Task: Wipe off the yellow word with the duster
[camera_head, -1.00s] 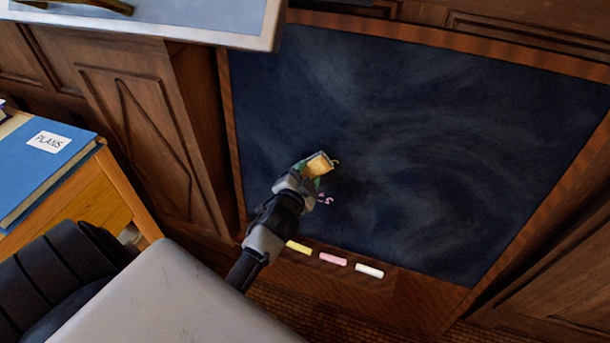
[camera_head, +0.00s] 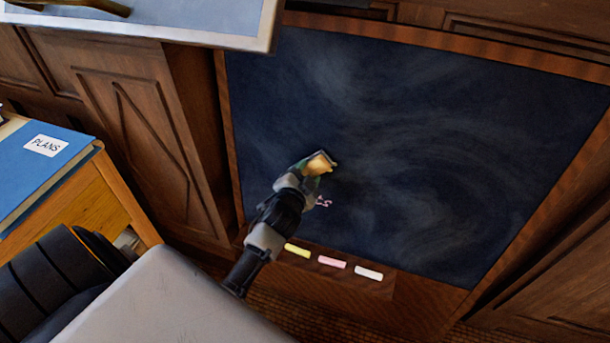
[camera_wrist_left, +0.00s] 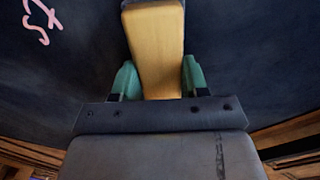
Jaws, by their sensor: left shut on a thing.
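The duster (camera_head: 320,163) has a light wooden back and is against or very close to the dark chalkboard (camera_head: 430,130), left of its middle. My left gripper (camera_head: 309,171) is shut on it. In the left wrist view the duster's wooden back (camera_wrist_left: 156,45) sits between the two green fingers of the gripper (camera_wrist_left: 158,78). I see no yellow writing on the board now; the patch under the duster and gripper is hidden. Pink chalk writing (camera_head: 323,202) shows just below the gripper, and at the upper left of the left wrist view (camera_wrist_left: 42,20). My right gripper is not in view.
Yellow (camera_head: 297,250), pink (camera_head: 332,262) and white (camera_head: 368,273) chalk sticks lie on the wooden ledge below the board. A blue PLANS book (camera_head: 40,165) lies on a wooden stand at left. A pale-edged tabletop juts in at upper left. The board's right side is clear.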

